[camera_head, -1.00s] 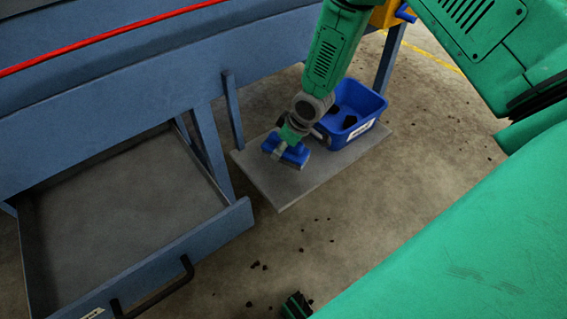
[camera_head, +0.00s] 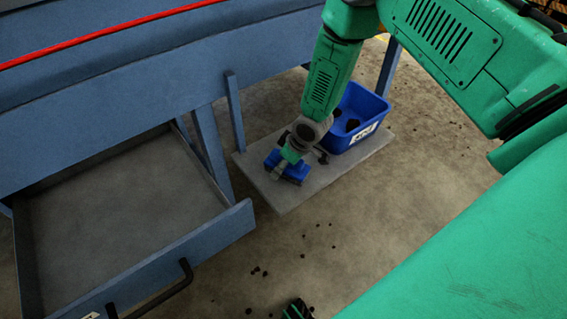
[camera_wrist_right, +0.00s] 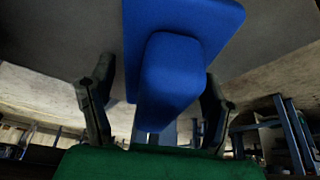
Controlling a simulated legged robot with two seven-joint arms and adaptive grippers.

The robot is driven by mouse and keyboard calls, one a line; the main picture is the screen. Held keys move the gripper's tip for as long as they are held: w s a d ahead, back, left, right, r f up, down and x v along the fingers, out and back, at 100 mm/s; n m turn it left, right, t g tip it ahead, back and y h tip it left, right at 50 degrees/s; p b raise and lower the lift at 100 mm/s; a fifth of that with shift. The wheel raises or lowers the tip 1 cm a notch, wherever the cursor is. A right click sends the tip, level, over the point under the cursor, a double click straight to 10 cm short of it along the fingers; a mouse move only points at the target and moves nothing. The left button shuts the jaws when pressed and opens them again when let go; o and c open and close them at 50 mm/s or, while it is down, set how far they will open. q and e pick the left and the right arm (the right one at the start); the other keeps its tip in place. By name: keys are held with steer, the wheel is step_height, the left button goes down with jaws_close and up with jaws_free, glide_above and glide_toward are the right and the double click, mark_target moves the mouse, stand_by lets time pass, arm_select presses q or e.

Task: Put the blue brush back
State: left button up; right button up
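The blue brush (camera_head: 294,174) is on the grey shelf board (camera_head: 285,198), beside the blue bin. My right gripper (camera_head: 297,160) reaches down over it from the upper right, its dark fingers spread to either side. In the right wrist view the brush's blue handle (camera_wrist_right: 170,80) and wider blue body (camera_wrist_right: 190,18) lie between the spread fingers (camera_wrist_right: 155,105). A gap shows between the left finger and the handle; the right finger is close to the brush. The brush's underside is hidden.
A blue bin (camera_head: 357,119) with dark lumps stands at the back of the board. At left, an open, empty drawer (camera_head: 200,245) with a black handle sticks out of the blue machine (camera_head: 120,120). Blue legs rise beside the board. Dark crumbs lie on the floor.

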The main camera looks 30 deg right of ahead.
steer(key=shift+s+d+r, duration=0.1)
steer(key=shift+r, duration=0.4)
steer(key=p+v, duration=0.4)
steer(key=v, duration=0.7)
steer(key=shift+s+r, duration=0.1)
steer(key=s+a+f+m+g+h, duration=0.1)
steer(key=s+a+f+m, duration=0.1)
steer(key=s, duration=1.1)
steer(key=s+a+f+m+g+h, duration=0.1)
steer(key=s+a+f+m+g, duration=0.1)
steer(key=s, duration=1.2)
step_height(320, 180, down, 2)
steer(key=shift+a+f+m, duration=0.25)
steer(key=shift+a+m, duration=0.15)
steer(key=shift+a, duration=0.15)
steer(key=shift+r, duration=0.1)
steer(key=shift+d+r, duration=0.1)
steer(key=shift+r, duration=0.05)
